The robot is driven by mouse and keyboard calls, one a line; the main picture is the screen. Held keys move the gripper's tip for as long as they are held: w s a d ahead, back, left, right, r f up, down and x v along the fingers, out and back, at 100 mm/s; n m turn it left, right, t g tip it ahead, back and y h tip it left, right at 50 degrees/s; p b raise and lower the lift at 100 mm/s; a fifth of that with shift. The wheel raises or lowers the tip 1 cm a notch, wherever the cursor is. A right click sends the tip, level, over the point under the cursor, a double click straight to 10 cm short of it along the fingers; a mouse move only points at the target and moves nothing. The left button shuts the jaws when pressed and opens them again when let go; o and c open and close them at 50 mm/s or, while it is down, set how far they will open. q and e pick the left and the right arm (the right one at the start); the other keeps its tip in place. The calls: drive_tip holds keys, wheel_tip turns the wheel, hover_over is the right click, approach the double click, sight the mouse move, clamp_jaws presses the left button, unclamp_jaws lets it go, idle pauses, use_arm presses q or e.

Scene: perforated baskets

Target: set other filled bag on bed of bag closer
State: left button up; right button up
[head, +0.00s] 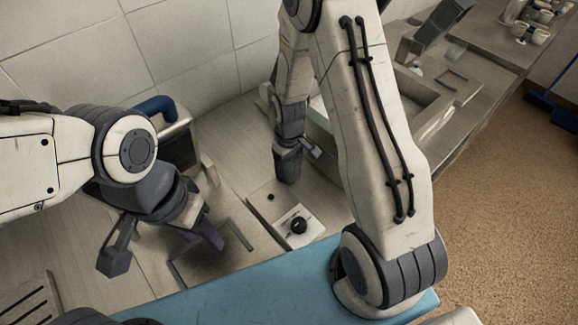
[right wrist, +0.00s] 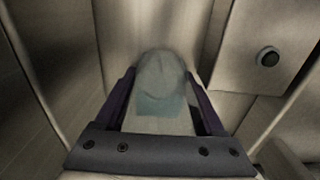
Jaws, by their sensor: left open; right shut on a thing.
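My right gripper (head: 290,170) is above the back part of the counter, beyond a pale panel with a black knob. In the right wrist view its two purple fingers (right wrist: 163,105) are shut on a pale, partly see-through bag (right wrist: 163,75) with a blue-grey lower part. I cannot make out the bag in the head view. My left gripper (head: 162,250) is open and empty over the counter at the left, its fingers wide apart. A device with a blue handle (head: 155,106) stands behind the left arm, mostly hidden. I cannot tell whether it is the bag closer.
A blue surface (head: 230,285) lies in front. A slotted item (head: 25,300) is at lower left. Cups (head: 538,36) stand far right.

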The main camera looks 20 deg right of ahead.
drive_tip(key=shift+f, duration=0.1)
drive_tip(key=o, duration=1.2)
